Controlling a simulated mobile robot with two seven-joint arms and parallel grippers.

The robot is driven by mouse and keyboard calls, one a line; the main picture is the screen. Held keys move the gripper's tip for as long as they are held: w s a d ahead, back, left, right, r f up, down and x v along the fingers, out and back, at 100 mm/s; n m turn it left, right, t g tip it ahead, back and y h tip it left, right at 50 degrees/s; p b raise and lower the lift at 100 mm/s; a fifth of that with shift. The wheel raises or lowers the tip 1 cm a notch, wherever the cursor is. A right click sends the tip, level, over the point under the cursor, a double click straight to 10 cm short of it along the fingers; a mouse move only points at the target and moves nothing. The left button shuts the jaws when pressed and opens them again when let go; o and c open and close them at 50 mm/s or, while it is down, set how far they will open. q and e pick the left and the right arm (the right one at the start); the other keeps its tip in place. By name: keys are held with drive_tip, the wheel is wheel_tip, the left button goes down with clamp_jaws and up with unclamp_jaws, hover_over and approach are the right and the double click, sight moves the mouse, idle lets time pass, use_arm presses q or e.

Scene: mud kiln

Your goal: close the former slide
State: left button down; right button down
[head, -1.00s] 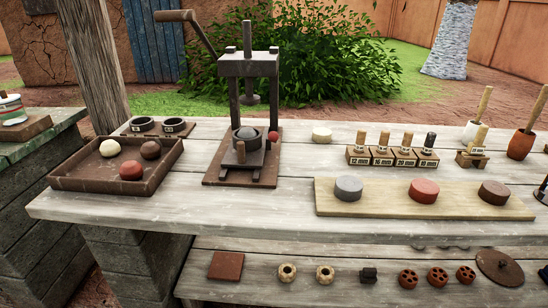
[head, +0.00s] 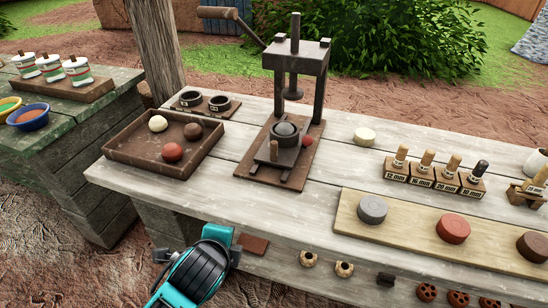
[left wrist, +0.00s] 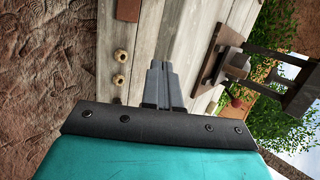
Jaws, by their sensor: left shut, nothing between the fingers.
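The former (head: 296,65) is a dark press with a long lever on a wooden base. A grey dome (head: 286,129) sits in the round cup behind the peg. Part of the press shows at the right of the left wrist view (left wrist: 222,60). My left gripper (left wrist: 163,66) is shut and empty, apart from the slide. In the head view its teal wrist is low, in front of the table. My right gripper is not in view.
A tray (head: 111,151) with several balls is left of the press. Two black rings (head: 205,101) lie behind it. A red ball (head: 308,140) is beside the slide. A board (head: 412,234) with clay discs and stamps (head: 436,178) are right. The tabletop before the press is clear.

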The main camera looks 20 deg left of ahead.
sight(274, 160)
use_arm(q)
drive_tip(key=w+d+r+m+t, duration=0.1)
drive_tip(key=w+m, duration=0.2)
drive_tip(key=m, duration=0.2)
drive_tip(key=w+d+r+m+t, duration=0.1)
drive_tip(key=w+d+m+t, duration=0.1)
drive_tip(key=w+m, duration=0.2)
drive_tip(key=w+d+r+m+t, duration=0.1)
drive_tip(key=w+m, duration=0.3)
drive_tip(key=m, duration=0.4)
drive_tip(key=shift+d+r+t+h, duration=0.2)
drive_tip(key=shift+t+h, duration=0.1)
drive_tip(key=shift+t, duration=0.4)
drive_tip(key=shift+m, duration=0.3)
drive_tip(key=b+x, duration=0.1)
drive_tip(key=x, duration=0.7)
drive_tip(key=r+b+x, duration=0.1)
drive_tip(key=x, duration=0.3)
drive_tip(key=shift+w+f+b, duration=0.1)
drive_tip(key=shift+w+b, duration=0.2)
drive_tip(key=shift+w, duration=0.25)
drive_tip(key=shift+w+a, duration=0.1)
drive_tip(key=shift+w, duration=0.4)
